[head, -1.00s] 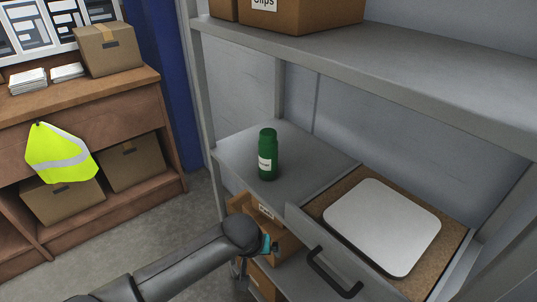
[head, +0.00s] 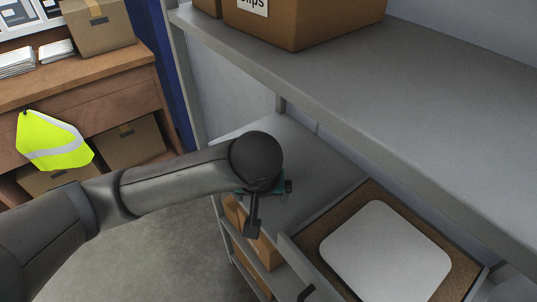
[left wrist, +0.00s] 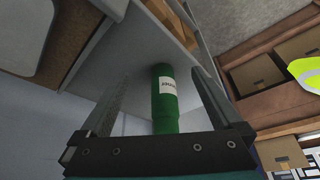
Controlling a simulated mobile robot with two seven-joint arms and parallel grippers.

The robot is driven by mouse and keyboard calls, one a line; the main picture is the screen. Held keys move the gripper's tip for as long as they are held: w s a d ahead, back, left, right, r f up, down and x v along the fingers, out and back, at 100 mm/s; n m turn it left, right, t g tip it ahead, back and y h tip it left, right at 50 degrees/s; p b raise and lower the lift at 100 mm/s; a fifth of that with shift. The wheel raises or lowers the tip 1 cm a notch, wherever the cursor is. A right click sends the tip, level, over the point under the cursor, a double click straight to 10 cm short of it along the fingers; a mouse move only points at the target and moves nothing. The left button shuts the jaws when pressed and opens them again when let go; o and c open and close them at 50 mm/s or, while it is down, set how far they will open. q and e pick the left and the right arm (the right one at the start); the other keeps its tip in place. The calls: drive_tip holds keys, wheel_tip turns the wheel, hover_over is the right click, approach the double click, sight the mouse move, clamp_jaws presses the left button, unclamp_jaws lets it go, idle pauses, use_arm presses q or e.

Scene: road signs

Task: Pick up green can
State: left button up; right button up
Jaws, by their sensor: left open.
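The green can (left wrist: 165,103) with a white label shows in the left wrist view, standing on the grey shelf (left wrist: 130,50). It appears in the gap between the two fingers of my left gripper (left wrist: 158,76), with space on both sides. I cannot tell how deep between the fingers it is. In the head view my left gripper (head: 265,193) is over the shelf's front edge, and my arm hides the can. The left gripper is open and empty. My right gripper is not in view.
An upper shelf (head: 400,90) with a cardboard box (head: 310,22) overhangs the area. Boxes (head: 262,248) stand below the shelf. A wooden desk (head: 100,75) with a yellow vest (head: 55,142) is at left.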

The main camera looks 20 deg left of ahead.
use_arm(q)
drive_tip(key=w, duration=0.3)
drive_tip(key=w+a, duration=0.1)
drive_tip(key=w, duration=0.2)
drive_tip(key=w+a, duration=0.1)
drive_tip(key=w, duration=0.2)
drive_tip(key=shift+w+a+r, duration=0.1)
drive_tip(key=shift+w+a, duration=0.35)
drive_tip(key=shift+w, duration=0.6)
drive_tip(key=x, duration=0.5)
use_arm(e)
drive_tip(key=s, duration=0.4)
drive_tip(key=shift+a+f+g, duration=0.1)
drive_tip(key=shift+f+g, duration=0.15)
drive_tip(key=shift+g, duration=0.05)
use_arm(q)
drive_tip(key=shift+c, duration=0.2)
clamp_jaws()
